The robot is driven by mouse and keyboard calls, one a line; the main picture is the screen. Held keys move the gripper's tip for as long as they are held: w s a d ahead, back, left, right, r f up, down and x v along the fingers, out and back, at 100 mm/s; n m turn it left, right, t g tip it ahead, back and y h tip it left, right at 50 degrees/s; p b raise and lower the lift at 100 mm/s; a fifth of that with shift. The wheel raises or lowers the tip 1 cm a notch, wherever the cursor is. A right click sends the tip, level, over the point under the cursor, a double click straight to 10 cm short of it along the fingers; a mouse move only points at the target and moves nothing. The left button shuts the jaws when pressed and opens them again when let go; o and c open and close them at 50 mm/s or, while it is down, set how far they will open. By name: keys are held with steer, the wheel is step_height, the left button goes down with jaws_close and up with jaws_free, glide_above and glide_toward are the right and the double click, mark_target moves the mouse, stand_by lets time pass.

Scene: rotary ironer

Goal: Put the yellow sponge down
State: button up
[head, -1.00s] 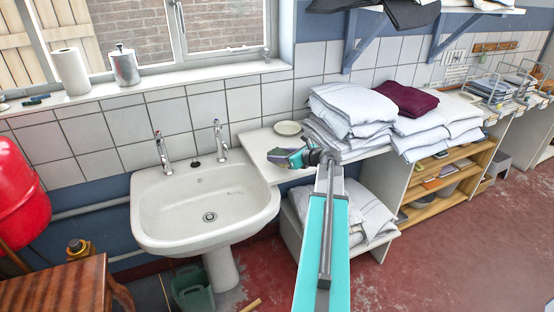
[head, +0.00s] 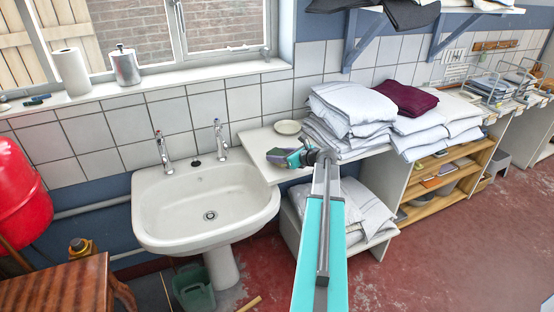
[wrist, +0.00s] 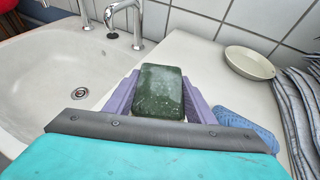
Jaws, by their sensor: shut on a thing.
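My gripper (wrist: 158,98) has purple fingers shut on a dark green block (wrist: 159,90) with a speckled, worn face. I see no yellow sponge; the block is the only thing in my fingers. The gripper is over the white counter (wrist: 205,58) just right of the sink, and it also shows in the head view (head: 284,158). I cannot tell whether the block touches the counter. A blue dimpled thing (wrist: 245,125) lies on the counter right of my gripper, partly hidden by it.
The white sink (head: 172,205) with two taps is on the left. A cream dish (wrist: 249,62) stands at the back of the counter, also in the head view (head: 288,127). Stacks of folded linen (head: 350,105) stand on the right. Bare counter lies between gripper and dish.

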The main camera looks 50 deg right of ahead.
steer(key=shift+f, duration=0.85)
steer(key=shift+f, duration=0.15)
steer(key=o, duration=1.1)
steer(key=shift+r, duration=0.2)
steer(key=b+v, duration=0.2)
steer(key=v, duration=1)
